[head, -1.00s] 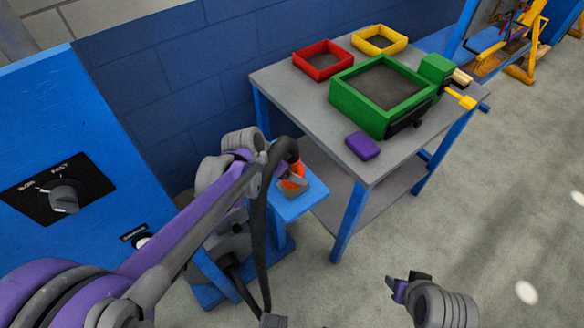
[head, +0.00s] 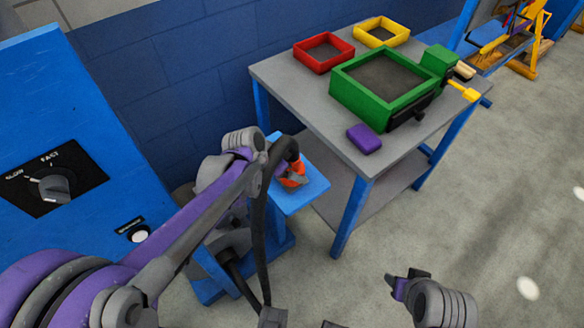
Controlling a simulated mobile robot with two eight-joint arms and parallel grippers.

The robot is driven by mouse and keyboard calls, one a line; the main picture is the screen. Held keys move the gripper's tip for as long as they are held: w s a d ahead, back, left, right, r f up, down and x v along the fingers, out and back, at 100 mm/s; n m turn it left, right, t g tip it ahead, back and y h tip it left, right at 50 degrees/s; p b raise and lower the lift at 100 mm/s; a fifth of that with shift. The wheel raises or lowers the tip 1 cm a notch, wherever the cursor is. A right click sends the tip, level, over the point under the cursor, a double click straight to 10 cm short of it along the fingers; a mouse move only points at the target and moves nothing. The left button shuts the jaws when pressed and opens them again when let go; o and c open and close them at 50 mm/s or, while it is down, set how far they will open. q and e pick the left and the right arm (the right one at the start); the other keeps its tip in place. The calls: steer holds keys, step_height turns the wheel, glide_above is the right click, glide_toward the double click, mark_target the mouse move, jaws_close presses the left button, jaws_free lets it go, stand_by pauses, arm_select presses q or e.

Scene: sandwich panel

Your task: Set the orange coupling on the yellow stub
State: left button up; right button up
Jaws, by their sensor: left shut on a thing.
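The orange coupling (head: 293,170) is between the fingers of my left gripper (head: 294,180), which is shut on it. The gripper and a black hose partly hide it. It appears over the top of a small blue stand (head: 311,188); I cannot tell whether it touches the stand. A yellow piece (head: 466,93) sticks out to the right of the green box on the table; I cannot tell whether it is the yellow stub. My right gripper (head: 408,281) is at the lower right over the floor, and its jaw gap is unclear.
A grey table (head: 285,91) holds a green box (head: 360,103), a red tray (head: 301,62), a yellow tray (head: 399,37) and a purple block (head: 364,138). A blue panel with a knob (head: 55,187) stands at the left. Open floor lies at the right.

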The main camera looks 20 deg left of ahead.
arm_select(q)
steer(key=shift+f+b, duration=0.3)
steer(key=shift+f, duration=0.15)
steer(key=o, duration=1.2)
steer(key=shift+o, duration=0.2)
steer(key=p+v, duration=0.2)
steer(key=v, duration=0.9)
steer(key=s+a+r+n+y+p, duration=0.1)
steer(key=s+n+y+p, duration=0.3)
steer(key=s, duration=1.1)
steer(key=n+p, duration=0.3)
steer(key=shift+s+n, duration=0.3)
steer(key=shift+s, duration=0.1)
